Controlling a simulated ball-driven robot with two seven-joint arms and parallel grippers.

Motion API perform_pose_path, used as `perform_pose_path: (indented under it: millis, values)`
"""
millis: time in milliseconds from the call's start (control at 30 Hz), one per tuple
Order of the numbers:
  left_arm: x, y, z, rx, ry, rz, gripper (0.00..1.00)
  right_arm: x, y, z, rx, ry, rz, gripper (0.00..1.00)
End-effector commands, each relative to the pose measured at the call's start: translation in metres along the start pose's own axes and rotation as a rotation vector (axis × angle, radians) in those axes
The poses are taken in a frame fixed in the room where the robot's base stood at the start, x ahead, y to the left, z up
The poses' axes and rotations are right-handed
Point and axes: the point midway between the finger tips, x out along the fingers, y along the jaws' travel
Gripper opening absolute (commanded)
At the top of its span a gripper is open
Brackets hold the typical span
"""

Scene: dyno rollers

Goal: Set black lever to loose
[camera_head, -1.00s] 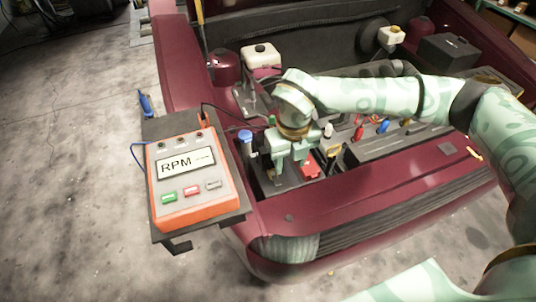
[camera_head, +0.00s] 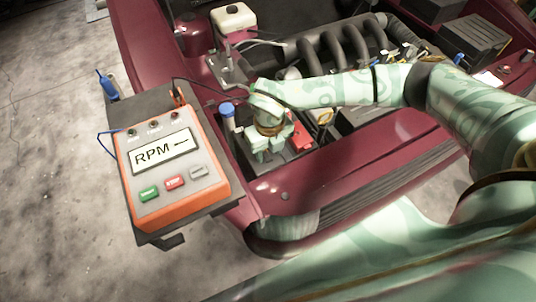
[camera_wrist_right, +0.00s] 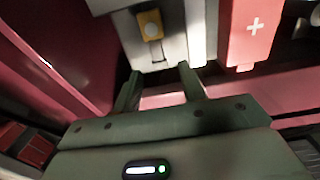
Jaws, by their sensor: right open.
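My right gripper (camera_head: 270,153) is over the front left corner of the engine bay in the head view. In the right wrist view its two fingers (camera_wrist_right: 160,85) are apart, with nothing seen held between them. Just beyond the fingertips is a grey block (camera_wrist_right: 180,35) with a yellow-orange knob (camera_wrist_right: 151,24) and a small dark loop under it. I cannot tell whether this dark part is the black lever; its setting is not readable. My left gripper is not in view.
A red cover with a white plus (camera_wrist_right: 247,35) sits right of the grey block. An orange RPM meter (camera_head: 170,165) stands on a dark tray left of the car. A blue-capped part (camera_head: 227,112) is left of the gripper. The maroon front panel (camera_head: 290,192) lies in front.

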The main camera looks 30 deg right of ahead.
Motion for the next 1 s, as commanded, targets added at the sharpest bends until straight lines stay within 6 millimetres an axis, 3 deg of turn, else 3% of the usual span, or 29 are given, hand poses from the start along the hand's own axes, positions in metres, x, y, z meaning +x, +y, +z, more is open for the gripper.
perform_pose_path:
  millis: [133,467,500,633,667,867,1000]
  values:
    - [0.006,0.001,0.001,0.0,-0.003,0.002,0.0,0.018,0.0,0.0,0.0,0.0,0.0,0.42]
    - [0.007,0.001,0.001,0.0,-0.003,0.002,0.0,0.022,0.0,0.001,0.0,-0.002,0.0,0.42]
    - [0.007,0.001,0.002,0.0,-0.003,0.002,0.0,0.022,0.0,0.001,0.0,-0.002,0.0,0.39]
    - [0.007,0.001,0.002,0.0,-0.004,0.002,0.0,0.022,0.0,0.001,0.0,-0.002,0.0,0.03]
    - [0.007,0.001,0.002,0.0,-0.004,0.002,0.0,0.022,0.0,0.001,0.0,-0.002,0.0,0.0]
    - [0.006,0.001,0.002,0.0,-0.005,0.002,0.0,0.021,0.0,0.003,0.001,0.027,-0.002,0.0]
    - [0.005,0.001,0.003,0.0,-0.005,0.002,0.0,0.017,0.0,0.009,0.004,0.156,-0.004,0.0]
